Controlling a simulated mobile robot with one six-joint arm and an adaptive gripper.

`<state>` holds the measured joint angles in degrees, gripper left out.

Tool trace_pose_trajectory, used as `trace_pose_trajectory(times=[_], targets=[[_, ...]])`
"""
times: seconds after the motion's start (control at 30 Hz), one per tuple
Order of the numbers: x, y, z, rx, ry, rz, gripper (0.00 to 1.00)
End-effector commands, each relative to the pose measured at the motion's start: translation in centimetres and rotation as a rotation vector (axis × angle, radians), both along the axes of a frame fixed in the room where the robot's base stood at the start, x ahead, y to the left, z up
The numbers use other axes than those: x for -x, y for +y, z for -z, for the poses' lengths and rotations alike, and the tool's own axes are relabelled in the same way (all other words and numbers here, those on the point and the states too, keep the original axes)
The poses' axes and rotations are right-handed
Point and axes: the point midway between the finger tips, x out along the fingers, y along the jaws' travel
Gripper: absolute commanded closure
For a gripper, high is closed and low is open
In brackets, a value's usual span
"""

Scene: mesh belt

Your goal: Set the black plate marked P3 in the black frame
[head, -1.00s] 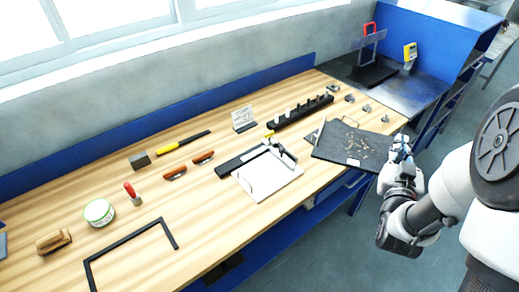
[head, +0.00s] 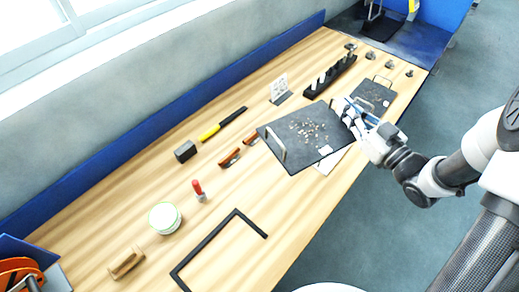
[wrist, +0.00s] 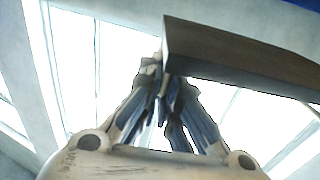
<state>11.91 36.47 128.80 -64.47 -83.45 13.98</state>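A black plate (head: 300,128) with pale bits scattered on it is held above the table in the head view. It has a metal handle at its left end and a small white label whose text I cannot read. My gripper (head: 350,112) is shut on its right end; the exact grip is partly hidden. In the wrist view, the plate (wrist: 240,55) shows as a dark slab beside my gripper's fingers (wrist: 166,88). The black frame (head: 205,243) lies on the table at lower left, apart from the plate; its near part is cut off by the picture edge.
Another dark plate (head: 374,94) with handles lies behind my gripper. A white sheet (head: 331,162) is partly under the held plate. A red-handled tool (head: 199,190), a green-rimmed tin (head: 165,218), a brush (head: 127,262) and orange-brown tools (head: 230,157) stand near the frame.

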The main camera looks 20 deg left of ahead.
Motion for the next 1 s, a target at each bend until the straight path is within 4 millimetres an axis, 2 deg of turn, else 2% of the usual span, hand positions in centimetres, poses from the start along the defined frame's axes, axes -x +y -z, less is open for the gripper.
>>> trace_pose_trajectory(times=[0.1, 0.27, 0.47, 0.57, 0.67, 1.0], targets=[[2.5, 0.6, 0.7, -0.005, 0.003, -0.151, 1.00], [5.0, 0.9, 1.4, -0.005, 0.003, -0.280, 1.00], [5.9, 0.9, 1.8, -0.004, 0.003, -0.322, 1.00], [5.8, 0.9, 2.6, -0.005, 0.005, -0.321, 1.00], [5.9, 0.9, 4.6, -0.006, 0.008, -0.321, 1.00], [5.9, 0.9, 13.2, -0.005, 0.006, -0.319, 1.00]])
